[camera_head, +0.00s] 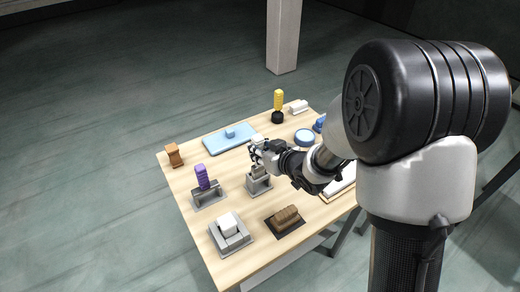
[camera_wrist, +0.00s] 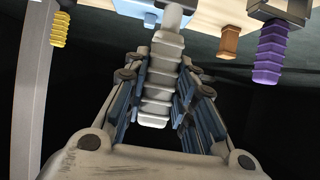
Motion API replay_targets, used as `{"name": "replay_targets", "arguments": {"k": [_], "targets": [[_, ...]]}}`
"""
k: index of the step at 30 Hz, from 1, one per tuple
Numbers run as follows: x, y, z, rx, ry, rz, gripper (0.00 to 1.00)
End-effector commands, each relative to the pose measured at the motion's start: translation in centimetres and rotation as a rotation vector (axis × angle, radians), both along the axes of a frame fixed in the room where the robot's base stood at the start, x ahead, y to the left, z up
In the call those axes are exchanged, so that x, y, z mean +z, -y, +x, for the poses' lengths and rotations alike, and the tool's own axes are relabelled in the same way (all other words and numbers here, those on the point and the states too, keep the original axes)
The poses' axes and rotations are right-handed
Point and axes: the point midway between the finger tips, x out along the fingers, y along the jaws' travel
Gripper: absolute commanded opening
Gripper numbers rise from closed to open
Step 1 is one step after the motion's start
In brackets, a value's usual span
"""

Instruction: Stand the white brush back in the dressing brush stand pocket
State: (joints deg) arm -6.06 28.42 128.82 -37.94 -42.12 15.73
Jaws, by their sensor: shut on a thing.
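My gripper (camera_head: 258,153) is shut on the pale ribbed handle of the white brush (camera_wrist: 162,80); the handle runs between the fingers in the wrist view. In the head view my gripper is directly above a small grey stand (camera_head: 258,187), near the middle of the table. A grey-beige block (camera_head: 260,171) shows between the fingers and the stand, and I cannot tell whether it is seated in the pocket or just above it.
A purple handle (camera_head: 202,176) stands in a grey holder (camera_head: 209,198) to the left. A white block (camera_head: 228,223) in a grey tray and a brown block (camera_head: 286,216) are in front.

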Motion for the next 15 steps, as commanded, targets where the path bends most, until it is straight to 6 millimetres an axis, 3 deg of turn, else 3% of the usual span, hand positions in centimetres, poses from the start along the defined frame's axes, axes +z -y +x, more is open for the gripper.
{"name": "replay_targets", "arguments": {"k": [15], "targets": [[-0.56,-0.01,0.03,0.000,0.001,0.001,0.00]]}}
